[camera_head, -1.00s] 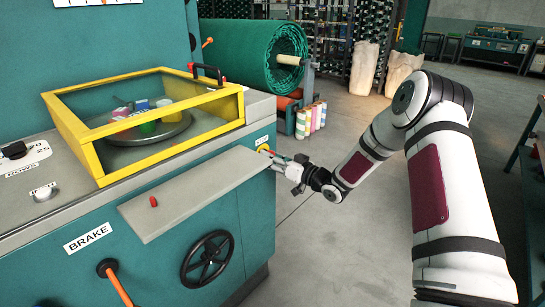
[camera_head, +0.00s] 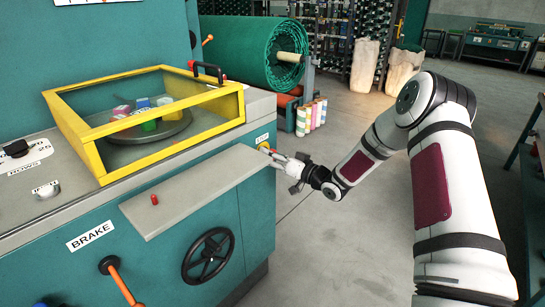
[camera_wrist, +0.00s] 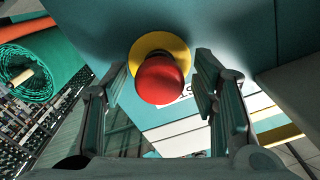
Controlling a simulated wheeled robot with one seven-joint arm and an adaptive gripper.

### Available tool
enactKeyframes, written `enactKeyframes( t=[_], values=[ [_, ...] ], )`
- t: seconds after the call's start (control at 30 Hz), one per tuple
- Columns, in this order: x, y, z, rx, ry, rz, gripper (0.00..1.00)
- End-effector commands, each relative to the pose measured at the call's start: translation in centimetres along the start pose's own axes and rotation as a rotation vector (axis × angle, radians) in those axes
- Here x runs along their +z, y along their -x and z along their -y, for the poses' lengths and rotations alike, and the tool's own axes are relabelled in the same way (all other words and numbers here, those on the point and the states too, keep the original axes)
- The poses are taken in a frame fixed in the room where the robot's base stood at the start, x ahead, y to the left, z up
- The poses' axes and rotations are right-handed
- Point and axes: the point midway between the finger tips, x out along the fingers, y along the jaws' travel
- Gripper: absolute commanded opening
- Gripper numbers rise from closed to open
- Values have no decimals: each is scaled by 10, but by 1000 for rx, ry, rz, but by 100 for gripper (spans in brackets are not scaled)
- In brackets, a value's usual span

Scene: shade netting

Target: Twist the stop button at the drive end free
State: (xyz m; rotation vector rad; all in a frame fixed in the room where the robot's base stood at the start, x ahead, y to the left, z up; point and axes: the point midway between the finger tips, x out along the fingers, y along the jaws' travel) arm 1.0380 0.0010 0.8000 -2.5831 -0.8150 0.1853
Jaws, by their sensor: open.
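The red mushroom stop button (camera_wrist: 160,80) with its yellow backing disc sits on the teal machine side in the wrist view. In the head view the yellow disc of the stop button (camera_head: 264,147) shows at the machine's right end, partly hidden by my gripper (camera_head: 275,157). In the wrist view my gripper (camera_wrist: 165,95) is open, with one finger on each side of the red button. I see a gap between the fingers and the button; whether a fingertip touches it I cannot tell.
A grey shelf (camera_head: 190,195) juts from the machine front beside my gripper. Below are a black handwheel (camera_head: 208,256) and an orange brake lever (camera_head: 122,284). A yellow-framed clear guard (camera_head: 100,170) stands on top. A green netting roll (camera_head: 240,50) lies behind.

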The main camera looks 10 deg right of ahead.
Motion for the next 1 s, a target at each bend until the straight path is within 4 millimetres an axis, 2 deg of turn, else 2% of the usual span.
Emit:
enactKeyframes(
  t=[0.5,0.8,0.87,1.0],
  values=[
    [-1,29,0,2,1,0,53],
    [0,30,-1,1,6,0,53],
    [1,30,-1,0,42,0,53],
    [2,29,-2,-1,253,0,53]
  ],
)
